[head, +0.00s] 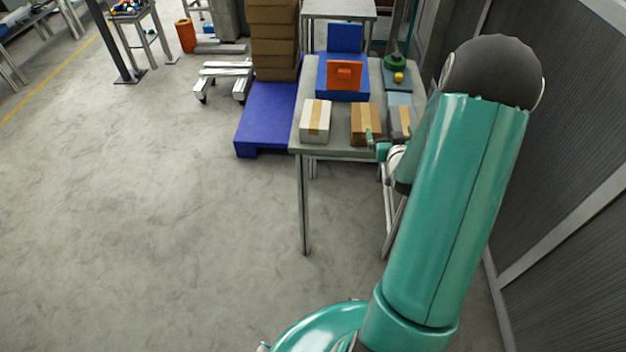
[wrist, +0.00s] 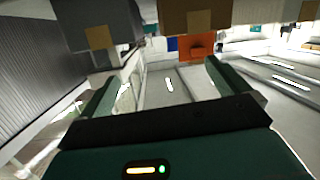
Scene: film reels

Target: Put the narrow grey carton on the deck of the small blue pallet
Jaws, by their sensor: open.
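The grey carton (head: 399,119), with a tan tape strip, stands at the right of the near table edge, partly hidden by my arm. In the wrist view the grey carton (wrist: 75,27) is at the upper left. A low blue piece (head: 342,96), which looks like the small pallet, lies farther back on the table with an orange item (head: 344,74) on or at it. My gripper (head: 376,143) is at the near table edge, in front of the brown and grey cartons. In the wrist view my gripper (wrist: 157,75) has its fingers apart with nothing between them.
A brown carton (head: 359,125) and a white carton (head: 316,110) stand left of the grey one on the table (head: 330,152). A green round object with a yellow ball (head: 398,77) is behind. A large blue floor pallet (head: 262,122) stands left; open floor is nearer.

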